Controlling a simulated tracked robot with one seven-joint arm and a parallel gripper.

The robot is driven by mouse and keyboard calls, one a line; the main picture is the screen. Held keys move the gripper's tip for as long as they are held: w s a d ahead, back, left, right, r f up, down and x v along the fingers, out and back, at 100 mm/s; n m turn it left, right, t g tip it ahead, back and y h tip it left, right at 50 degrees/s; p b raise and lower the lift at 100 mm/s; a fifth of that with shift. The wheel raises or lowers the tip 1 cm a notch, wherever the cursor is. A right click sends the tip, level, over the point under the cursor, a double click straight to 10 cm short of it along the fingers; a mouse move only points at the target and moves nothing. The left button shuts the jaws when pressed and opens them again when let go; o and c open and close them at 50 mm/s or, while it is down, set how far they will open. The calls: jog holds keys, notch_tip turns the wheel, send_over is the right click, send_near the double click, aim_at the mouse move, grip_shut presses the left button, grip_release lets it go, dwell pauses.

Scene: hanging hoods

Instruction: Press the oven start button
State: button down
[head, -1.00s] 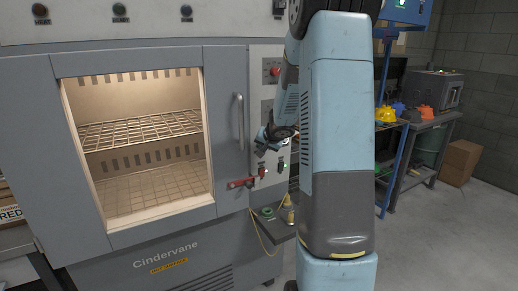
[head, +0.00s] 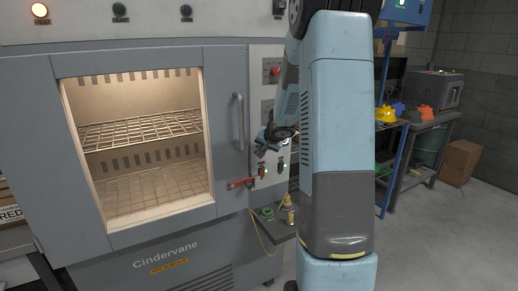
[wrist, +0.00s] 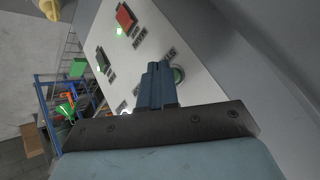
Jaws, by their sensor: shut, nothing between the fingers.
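The oven (head: 228,60) is a large grey cabinet with a lit window and wire racks. Its control panel (head: 266,53) is a pale strip right of the door handle. In the wrist view, a round green button (wrist: 179,75) sits on the panel beside a partly hidden label that seems to begin "ST". My gripper (wrist: 158,68) is shut and empty, its blue fingertips at the left edge of that button in the picture. I cannot tell whether they touch it. In the head view my gripper (head: 262,146) is in front of the panel, and the button cannot be made out.
A red switch (wrist: 125,17) and a further switch (wrist: 102,60) share the panel. A small shelf (head: 282,232) holds a yellow bottle (head: 287,203). A bench (head: 430,117) stands at right.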

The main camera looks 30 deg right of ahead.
jog(key=shift+s, duration=0.45)
jog(key=s, duration=0.5)
jog(key=shift+d, duration=0.1)
dwell(0.4)
jog(key=shift+r, duration=0.1)
dwell(0.5)
